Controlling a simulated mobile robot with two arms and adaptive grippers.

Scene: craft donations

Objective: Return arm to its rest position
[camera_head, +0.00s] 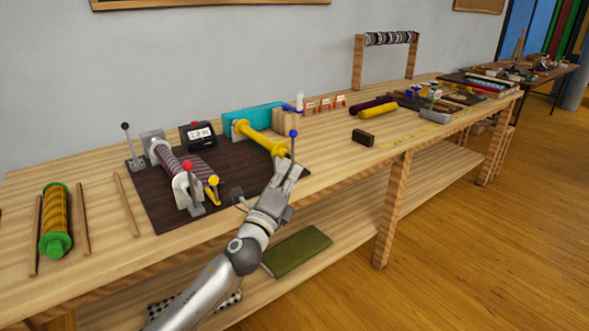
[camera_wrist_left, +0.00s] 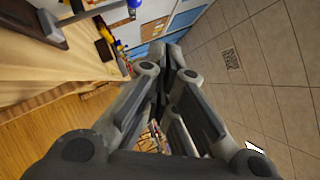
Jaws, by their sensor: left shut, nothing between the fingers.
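My left arm (camera_head: 206,287) comes in from the bottom of the head view and reaches up to the front edge of the long wooden table. My left gripper (camera_head: 290,168) is at the front right corner of the dark board, just below the blue-knobbed lever (camera_head: 293,146). The head view does not show clearly whether they touch. In the left wrist view the gripper's fingers (camera_wrist_left: 172,58) come together, with nothing between them. My right gripper is in neither view.
The wooden table (camera_head: 335,163) carries a dark board (camera_head: 160,214) with a winding device (camera_head: 186,170), a yellow roller (camera_head: 258,138) and a red-knobbed lever (camera_head: 188,178). A green-ended roll (camera_head: 55,222) lies at left. A lower shelf holds a green folded cloth (camera_head: 297,251). The floor at right is clear.

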